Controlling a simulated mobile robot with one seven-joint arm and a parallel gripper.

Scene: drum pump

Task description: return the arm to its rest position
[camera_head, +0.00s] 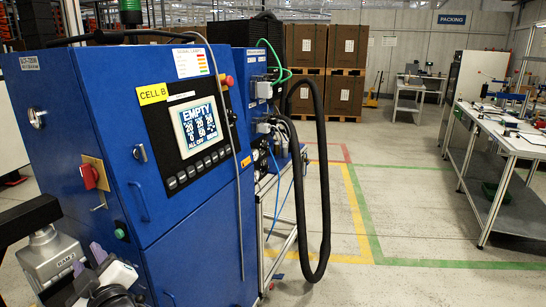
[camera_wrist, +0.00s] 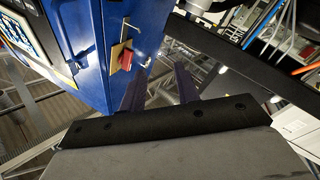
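My gripper (camera_wrist: 163,70) shows in the wrist view with its two dark purple fingers apart and nothing visible between them. It is beside the blue cabinet (camera_wrist: 83,40), whose red switch (camera_wrist: 125,60) on a yellow plate appears just beyond the left finger.
A thick black hose (camera_head: 325,195) hangs at the cabinet's right side. A workbench (camera_head: 510,140) stands at the right. Stacked brown boxes (camera_head: 345,45) are at the back. The floor (camera_head: 430,215) between cabinet and bench is clear. Roof trusses show in the wrist view.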

